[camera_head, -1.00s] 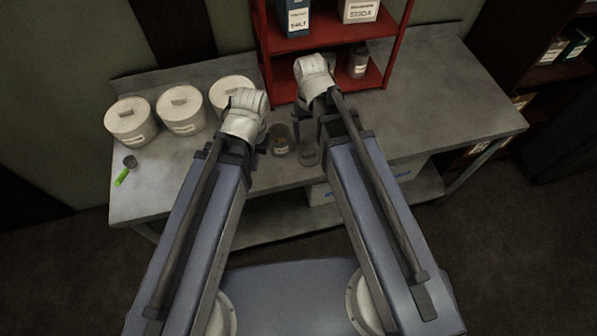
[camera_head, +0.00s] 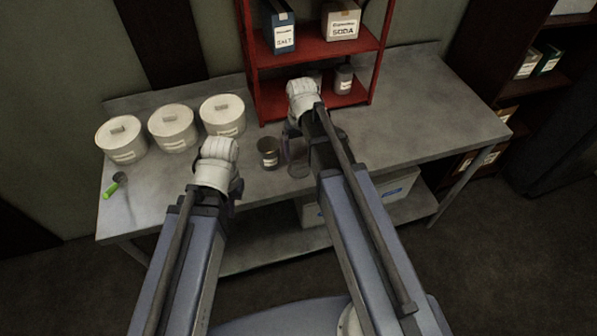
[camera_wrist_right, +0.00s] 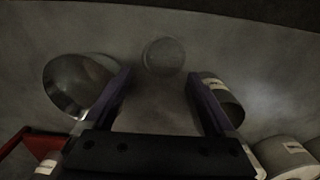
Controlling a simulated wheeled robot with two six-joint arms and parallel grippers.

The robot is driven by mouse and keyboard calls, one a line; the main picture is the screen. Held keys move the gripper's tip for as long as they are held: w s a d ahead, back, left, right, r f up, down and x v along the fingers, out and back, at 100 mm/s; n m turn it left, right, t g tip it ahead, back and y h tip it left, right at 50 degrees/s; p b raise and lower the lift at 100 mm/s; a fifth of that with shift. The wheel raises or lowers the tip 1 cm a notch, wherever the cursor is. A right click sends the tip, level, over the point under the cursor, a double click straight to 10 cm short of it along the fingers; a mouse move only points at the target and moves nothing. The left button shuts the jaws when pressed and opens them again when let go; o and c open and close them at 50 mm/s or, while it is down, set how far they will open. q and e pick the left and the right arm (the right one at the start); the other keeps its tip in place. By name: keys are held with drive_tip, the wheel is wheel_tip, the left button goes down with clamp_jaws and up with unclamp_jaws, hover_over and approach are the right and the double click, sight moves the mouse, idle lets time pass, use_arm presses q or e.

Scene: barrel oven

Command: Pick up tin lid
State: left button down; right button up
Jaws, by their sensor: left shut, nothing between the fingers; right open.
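The tin lid (camera_head: 298,170) is a small grey disc lying flat on the grey table. It also shows in the right wrist view (camera_wrist_right: 163,57), just beyond and between the fingertips. My right gripper (camera_wrist_right: 158,76) is open and empty, with its purple fingers apart over the table by the lid. In the head view my right arm partly covers that spot. A dark open tin (camera_head: 268,152) with a pale label stands upright left of the lid. My left gripper (camera_head: 236,190) is shut and empty, left of and nearer than the tin, its fingertips mostly hidden.
A shiny round metal vessel (camera_wrist_right: 78,83) is beside one right finger. White lidded canisters (camera_head: 172,128) line the table's back left. A green-handled scoop (camera_head: 113,187) lies at left. A red shelf (camera_head: 330,62) holds boxes and a jar. The table's right side is clear.

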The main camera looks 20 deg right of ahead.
sight(299, 165)
drive_tip(key=shift+f, duration=0.1)
drive_tip(key=f+b, duration=0.5)
drive_tip(key=shift+s+a, duration=0.2)
drive_tip(key=shift+a, duration=0.1)
drive_tip(key=c, duration=1.4)
drive_tip(key=shift+r, duration=0.1)
